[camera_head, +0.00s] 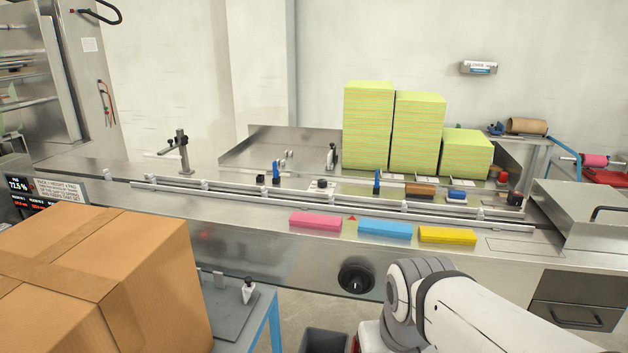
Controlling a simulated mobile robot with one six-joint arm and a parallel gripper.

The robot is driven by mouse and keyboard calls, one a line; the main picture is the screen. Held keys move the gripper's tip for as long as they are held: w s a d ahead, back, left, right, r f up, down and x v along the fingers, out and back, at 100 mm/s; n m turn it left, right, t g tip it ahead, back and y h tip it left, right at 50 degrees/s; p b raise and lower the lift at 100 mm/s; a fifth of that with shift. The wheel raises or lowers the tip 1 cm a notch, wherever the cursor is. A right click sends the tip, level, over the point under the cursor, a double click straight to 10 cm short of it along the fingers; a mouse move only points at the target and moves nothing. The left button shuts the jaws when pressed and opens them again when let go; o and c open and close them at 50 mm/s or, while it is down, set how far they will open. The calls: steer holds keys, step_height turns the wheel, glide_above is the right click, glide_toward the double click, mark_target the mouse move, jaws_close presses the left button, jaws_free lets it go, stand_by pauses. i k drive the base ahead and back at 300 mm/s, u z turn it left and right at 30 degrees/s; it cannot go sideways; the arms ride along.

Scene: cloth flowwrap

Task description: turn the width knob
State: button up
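A large round black knob (356,279) is mounted on the front steel panel of the machine, below the deck edge. A smaller black knob (322,184) stands on a white plate beyond the guide rails. I cannot read a label that tells which one is the width knob. Two long guide rails (330,203) run along the deck. My white arm reaches in from the lower right, with its grey joint just right of the large knob. My gripper is not visible.
Pink (315,221), blue (385,230) and yellow (447,235) cloth packs lie along the deck's front edge. Tall green cloth stacks (368,125) stand behind. A large cardboard box (160,280) fills the lower left, beside a small blue-framed table (232,308). A dark bin (324,341) is below.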

mark_target(321, 183)
steer(key=u, duration=0.05)
steer(key=i, duration=1)
steer(key=z, duration=0.05)
